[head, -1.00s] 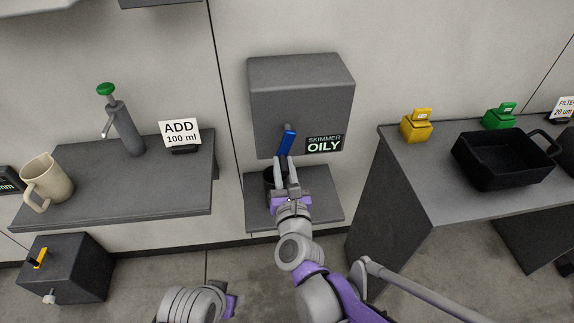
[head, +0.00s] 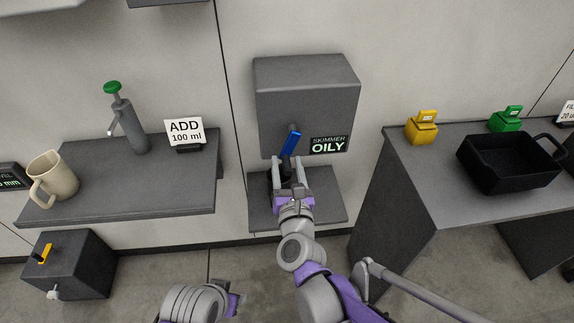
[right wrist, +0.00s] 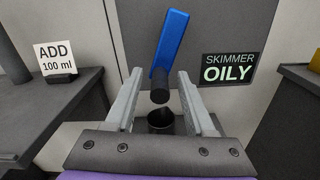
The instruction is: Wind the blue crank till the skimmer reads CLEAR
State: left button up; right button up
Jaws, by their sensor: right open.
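The blue crank (head: 291,144) sits on the front of the grey skimmer box (head: 305,85). Its display (head: 328,145) reads SKIMMER OILY. In the right wrist view the blue crank arm (right wrist: 171,40) hangs down, leaning a little, with a dark knob (right wrist: 160,86) at its lower end. My right gripper (head: 288,162) is open just below the crank. In the right wrist view its fingers stand apart on either side of the knob, and I see no contact. Part of my left arm shows at the bottom of the head view, but its fingers are not clear.
A dark cup (right wrist: 161,120) stands on the shelf (head: 325,205) under the box. On the left counter (head: 120,190) are a pump bottle (head: 127,125), an ADD 100 ml sign (head: 185,132) and a beige jug (head: 55,175). A black tray (head: 480,178) stands at right.

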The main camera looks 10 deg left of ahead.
jog(key=shift+s, duration=0.15)
jog(key=p+v, duration=0.2)
jog(key=v, duration=0.8)
jog(key=shift+s+d, duration=0.15)
jog(key=shift+s, duration=0.1)
